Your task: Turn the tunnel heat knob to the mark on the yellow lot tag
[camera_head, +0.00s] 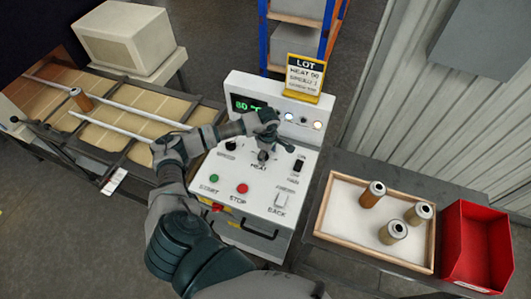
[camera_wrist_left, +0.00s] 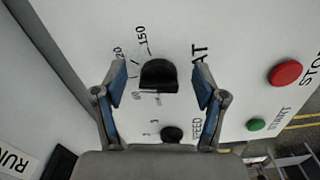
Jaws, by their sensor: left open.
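The heat knob (camera_wrist_left: 158,75) is black, on a white panel among printed scale numbers. In the head view the heat knob (camera_head: 263,156) sits above the word HEAT, partly hidden by my gripper. My left gripper (camera_head: 270,143) is open over the panel. In the left wrist view its two blue-padded fingers (camera_wrist_left: 160,82) stand on either side of the knob, with gaps showing. The yellow lot tag (camera_head: 303,77) stands on top of the panel housing; its heat line looks like 90, but is small. A green display (camera_head: 247,104) reads about 80.
A second black knob, for speed (camera_wrist_left: 172,133), is close by. The red stop button (camera_head: 242,188) and green start button (camera_head: 214,178) are below. A tray (camera_head: 318,232) of cartridges and a red bin (camera_head: 478,245) are at right; a conveyor (camera_head: 150,103) is at left.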

